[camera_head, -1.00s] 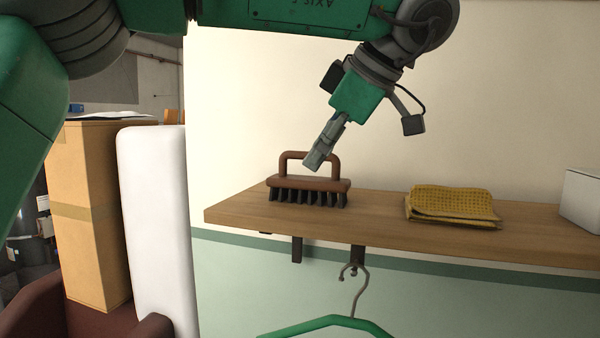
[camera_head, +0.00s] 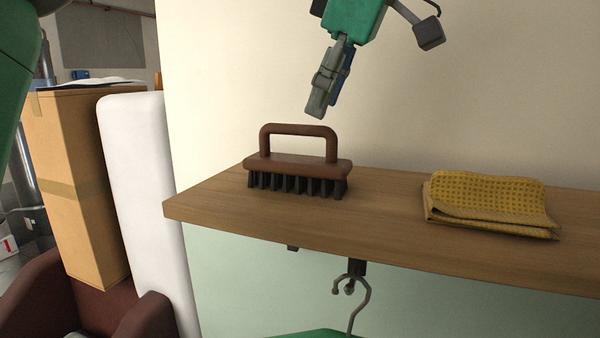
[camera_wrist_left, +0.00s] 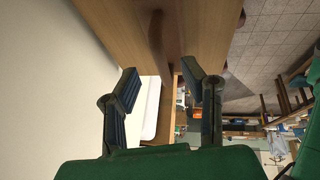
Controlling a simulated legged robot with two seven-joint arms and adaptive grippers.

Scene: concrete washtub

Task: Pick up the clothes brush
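The clothes brush (camera_head: 297,165) stands upright on the wooden shelf (camera_head: 400,225), dark bristles down, with its brown arched handle on top. My left gripper (camera_head: 316,112) hangs above the right part of the handle in the head view, with a small gap between them in the picture. In the left wrist view, the fingers of my left gripper (camera_wrist_left: 160,78) are spread apart with nothing between them. A brown shape lies on wood at the top of that view; I cannot tell whether it is the brush. My right gripper is not in view.
A folded yellow cloth (camera_head: 490,205) lies on the shelf right of the brush. A hook with a green hanger (camera_head: 362,300) hangs below the shelf. A cardboard box (camera_head: 75,190) and a white padded panel (camera_head: 143,190) stand left. The wall is close behind.

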